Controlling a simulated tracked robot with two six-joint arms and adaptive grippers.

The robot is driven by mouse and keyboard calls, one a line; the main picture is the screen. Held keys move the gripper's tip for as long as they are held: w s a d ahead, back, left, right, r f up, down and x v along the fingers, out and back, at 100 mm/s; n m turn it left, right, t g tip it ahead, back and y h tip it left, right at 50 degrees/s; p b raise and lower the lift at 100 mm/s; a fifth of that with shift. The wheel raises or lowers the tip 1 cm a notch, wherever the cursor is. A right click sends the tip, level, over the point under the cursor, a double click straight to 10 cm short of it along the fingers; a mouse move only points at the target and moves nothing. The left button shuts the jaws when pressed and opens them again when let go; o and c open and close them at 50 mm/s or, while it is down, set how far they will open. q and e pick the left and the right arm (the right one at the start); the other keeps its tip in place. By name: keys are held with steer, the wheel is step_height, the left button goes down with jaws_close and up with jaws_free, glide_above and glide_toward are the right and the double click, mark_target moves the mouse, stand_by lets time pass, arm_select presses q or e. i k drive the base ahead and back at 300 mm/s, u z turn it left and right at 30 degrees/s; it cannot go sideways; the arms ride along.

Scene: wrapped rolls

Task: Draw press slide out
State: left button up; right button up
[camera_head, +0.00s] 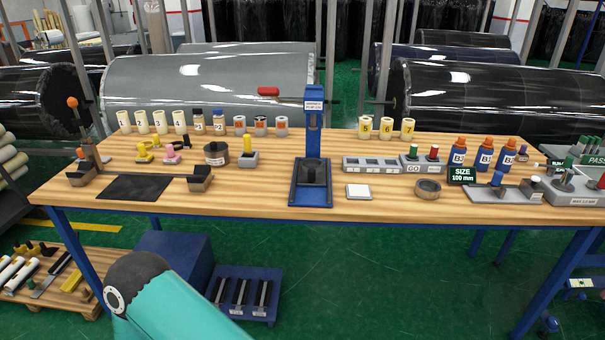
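The blue press (313,130) stands upright near the middle of the wooden table, with a red-knobbed lever (268,91) pointing left from its top. At its foot is a blue-framed slide (310,199) with a dark round holder (312,173) on it. The slide lies in front of the press column; I cannot tell how far it is drawn out. A teal link of my arm with a dark rounded end shows at the bottom left, in front of the table and below its top. Neither of my grippers is in view.
A white square pad (359,191) and a round ring (428,189) lie right of the slide. A grey block row (372,164) stands behind them. A dark mat (136,187) lies left. The table's front strip around the slide is mostly clear.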

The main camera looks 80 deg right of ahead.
mark_target(312, 171)
steer(key=z, duration=0.1)
steer(key=i, duration=0.25)
steer(key=z, duration=3.15)
steer(key=k, duration=0.5)
steer(key=z, duration=0.25)
steer(key=i, duration=1.7)
steer(key=u, duration=0.35)
